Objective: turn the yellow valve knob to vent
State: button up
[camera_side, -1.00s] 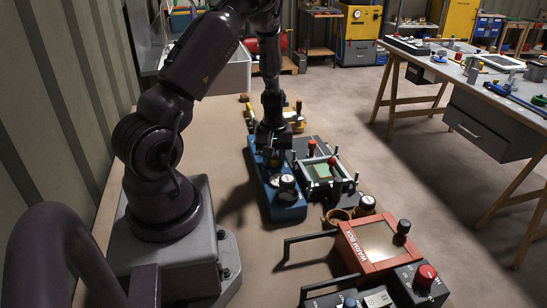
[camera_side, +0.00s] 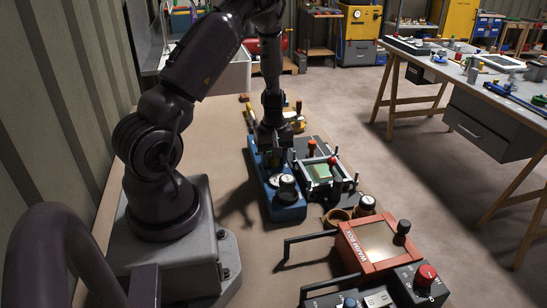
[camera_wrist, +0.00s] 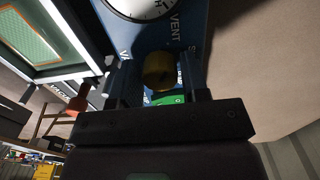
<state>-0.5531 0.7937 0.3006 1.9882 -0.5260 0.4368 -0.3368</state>
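The yellow valve knob (camera_wrist: 160,72) sits on the blue panel (camera_wrist: 186,14), low between the two fingers of my gripper (camera_wrist: 160,82) in the wrist view. One finger stands on each side of it; I cannot tell whether they touch it. The word VENT is printed on the panel above and right of the knob, and another label, partly hidden, is at its upper left. A green mark shows below the knob. In the side view, my gripper (camera_side: 272,156) points down over the blue unit (camera_side: 288,214) and largely hides the knob.
A framed device with a green screen (camera_side: 320,173) and red-topped handles stands close on the right. An orange WARM BOX (camera_side: 375,242) is nearer the camera. Bare bench lies left of the blue unit.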

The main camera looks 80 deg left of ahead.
aim_at(272, 158)
notch_tip(272, 158, up, 13)
dwell(0.8)
jog(key=s+d+r+m+t, duration=0.2)
jog(key=d+r+m, duration=0.6)
jog(key=d, duration=0.5)
jog(key=s+d+r+m+t, duration=0.3)
jog(key=d+r+m, duration=0.6)
jog(key=d, duration=0.4)
jog(key=shift+s+d+m+t, duration=0.25)
jog(key=shift+s+m+t, duration=0.1)
jog(key=shift+m, duration=0.25)
